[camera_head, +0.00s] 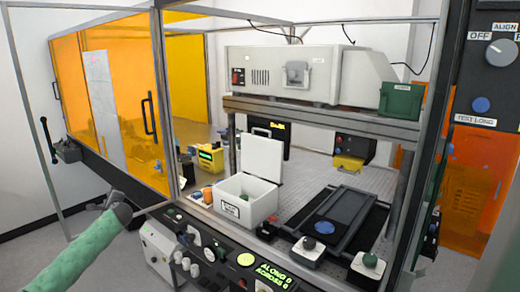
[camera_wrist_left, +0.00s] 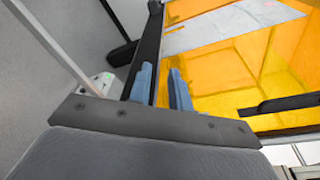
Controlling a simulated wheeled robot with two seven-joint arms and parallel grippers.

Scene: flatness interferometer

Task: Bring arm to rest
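My left arm (camera_head: 75,258), in a green sleeve, comes in from the lower left of the head view. My left gripper (camera_head: 113,199) is at its dark grey end, in front of the orange enclosure panels; its fingers are hard to make out there. In the left wrist view two blue fingers of this gripper (camera_wrist_left: 163,88) stand apart with a gap between them and nothing seen held. A black rail runs behind them. My right arm and gripper show in neither view.
An orange panel (camera_head: 127,85) with a black handle (camera_head: 149,115) stands beyond the gripper. A thin grey frame (camera_head: 27,90) is at the left. The control panel (camera_head: 225,262), a white open box (camera_head: 247,203) and a dark stage (camera_head: 340,212) lie to the right. Grey floor shows at lower left.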

